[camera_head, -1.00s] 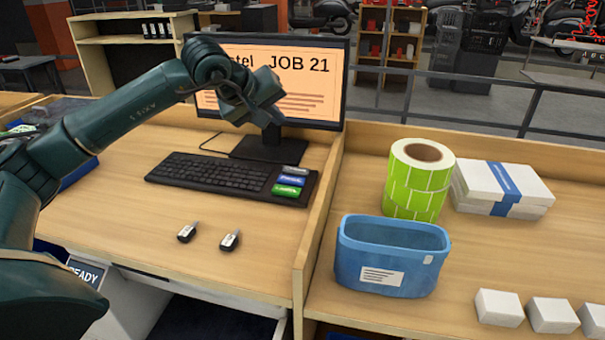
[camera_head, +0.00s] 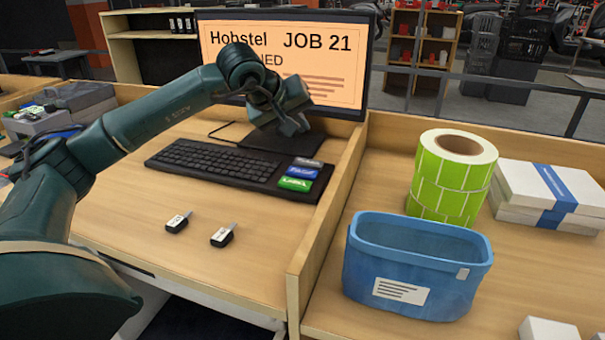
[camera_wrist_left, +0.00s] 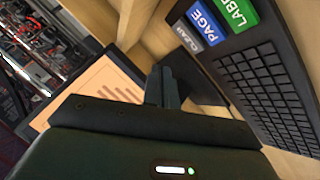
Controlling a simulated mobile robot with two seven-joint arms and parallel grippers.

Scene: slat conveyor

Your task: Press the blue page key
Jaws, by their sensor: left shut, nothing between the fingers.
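The blue page key (camera_head: 301,173) sits on the right end of the black keyboard (camera_head: 214,160), between a grey key behind and a green key (camera_head: 296,184) in front. In the left wrist view the blue key (camera_wrist_left: 203,25) reads PAGE, between the green LABEL key and the grey CLEAR key (camera_wrist_left: 188,36). My left gripper (camera_head: 291,125) is shut and empty, in front of the monitor stand and apart from the keys. In the wrist view its fingers (camera_wrist_left: 162,85) show together, left of and below the keys. My right gripper is not in view.
The monitor (camera_head: 285,60) stands behind the keyboard and shows Hobstel JOB 21. Two key fobs (camera_head: 222,236) lie in front of the keyboard. A wooden divider (camera_head: 330,225) separates the desk from a blue bin (camera_head: 415,265) and a green label roll (camera_head: 450,180).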

